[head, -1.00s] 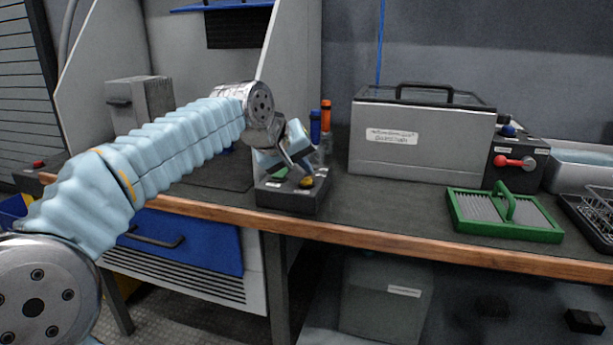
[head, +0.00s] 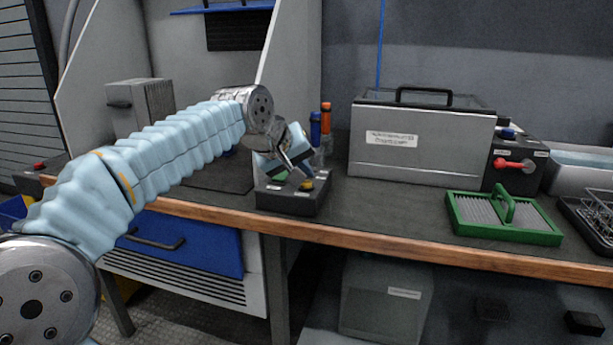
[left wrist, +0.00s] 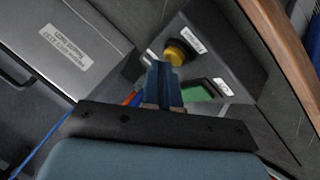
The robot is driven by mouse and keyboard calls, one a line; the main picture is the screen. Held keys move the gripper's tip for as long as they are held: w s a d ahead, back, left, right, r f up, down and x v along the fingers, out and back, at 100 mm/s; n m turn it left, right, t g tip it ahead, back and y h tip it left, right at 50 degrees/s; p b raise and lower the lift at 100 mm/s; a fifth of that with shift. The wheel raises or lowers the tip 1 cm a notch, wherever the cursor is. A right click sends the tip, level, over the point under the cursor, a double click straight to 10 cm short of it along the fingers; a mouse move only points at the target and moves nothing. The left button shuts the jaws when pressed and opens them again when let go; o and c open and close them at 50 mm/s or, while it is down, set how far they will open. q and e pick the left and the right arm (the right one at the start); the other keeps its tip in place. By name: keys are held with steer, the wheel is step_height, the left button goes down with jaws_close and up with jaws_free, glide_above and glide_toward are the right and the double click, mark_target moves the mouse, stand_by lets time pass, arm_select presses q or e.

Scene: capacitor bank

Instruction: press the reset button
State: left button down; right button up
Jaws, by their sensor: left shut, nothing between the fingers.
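A dark control box (head: 292,202) stands near the front edge of the bench. A yellow round button (head: 307,186) is on its right side and a green control (head: 280,174) lies to the left of it. Both also show in the left wrist view, the yellow button (left wrist: 180,52) on a dark collar and the green control (left wrist: 196,94). The labels beside them are too small to read. My left gripper (head: 305,170) is shut and empty, its tips just above the yellow button. In the left wrist view its fingers (left wrist: 160,68) partly cover that button; I cannot tell whether they touch.
Blue and orange bottles (head: 320,122) stand behind the box. A grey case (head: 425,155) with a black handle is to the right, then a dark unit with a red lever (head: 514,164). A green-framed tray (head: 505,237) lies near the front. Bench between is clear.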

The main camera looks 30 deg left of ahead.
arm_select(q)
step_height(320, 180, up, 6)
steer(key=p, duration=0.5)
steer(key=shift+p, duration=0.35)
stand_by(0.4)
